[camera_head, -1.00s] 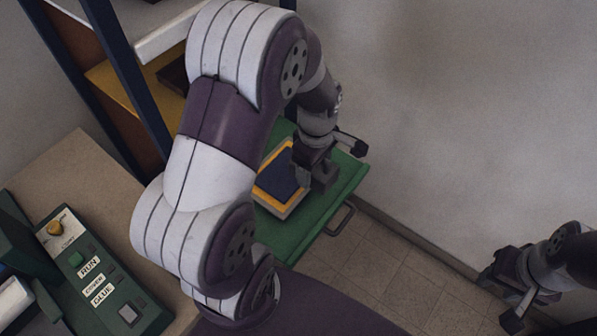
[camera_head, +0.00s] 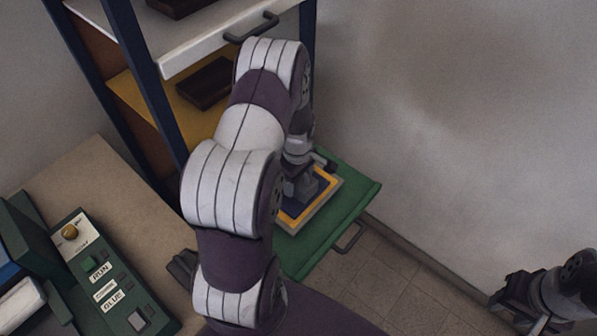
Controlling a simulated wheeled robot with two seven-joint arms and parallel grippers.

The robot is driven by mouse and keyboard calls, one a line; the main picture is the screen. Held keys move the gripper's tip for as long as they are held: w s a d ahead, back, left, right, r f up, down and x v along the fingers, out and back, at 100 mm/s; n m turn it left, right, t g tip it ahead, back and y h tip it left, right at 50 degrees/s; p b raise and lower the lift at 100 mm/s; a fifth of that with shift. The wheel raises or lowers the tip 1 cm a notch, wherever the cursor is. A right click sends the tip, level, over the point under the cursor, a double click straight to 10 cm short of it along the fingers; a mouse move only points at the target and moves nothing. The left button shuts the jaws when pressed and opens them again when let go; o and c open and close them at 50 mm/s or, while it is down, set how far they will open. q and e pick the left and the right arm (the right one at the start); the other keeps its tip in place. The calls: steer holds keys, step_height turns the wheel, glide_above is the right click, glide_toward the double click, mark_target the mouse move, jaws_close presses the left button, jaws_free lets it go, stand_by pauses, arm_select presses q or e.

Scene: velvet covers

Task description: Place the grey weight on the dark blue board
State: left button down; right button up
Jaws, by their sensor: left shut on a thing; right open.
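The dark blue board (camera_head: 291,209) lies inside a yellow border on a light grey base, on the green pulled-out shelf. My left gripper (camera_head: 299,182) is over the board, shut on the grey weight (camera_head: 303,193). The weight appears above or on the board; I cannot tell whether it touches. My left arm and gripper hide part of both. My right gripper (camera_head: 510,307) is open and empty at the lower right, far from the shelf.
The green shelf (camera_head: 340,205) juts from a dark blue rack. Above it are a yellow shelf (camera_head: 135,95) and a white shelf (camera_head: 185,45), with dark trays. A green control panel (camera_head: 110,275) stands on the beige table (camera_head: 95,185) at left. The wall is close at right.

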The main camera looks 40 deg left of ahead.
arm_select(q)
steer(key=shift+c, duration=0.6)
jaws_free()
step_height(320, 180, up, 12)
steer(key=shift+d+f+b, duration=0.1)
steer(key=shift+d+b, duration=0.05)
steer(key=shift+b, duration=0.25)
steer(key=s+d+r+m, duration=0.2)
steer(key=s+d+m, duration=0.2)
steer(key=d+m, duration=0.3)
steer(key=s+d+r+m+t, duration=0.1)
steer(key=s+d+m, duration=0.4)
steer(key=m, duration=0.5)
steer(key=shift+s+d+r, duration=0.2)
steer(key=shift+d+r, duration=0.2)
steer(key=shift+d, duration=0.75)
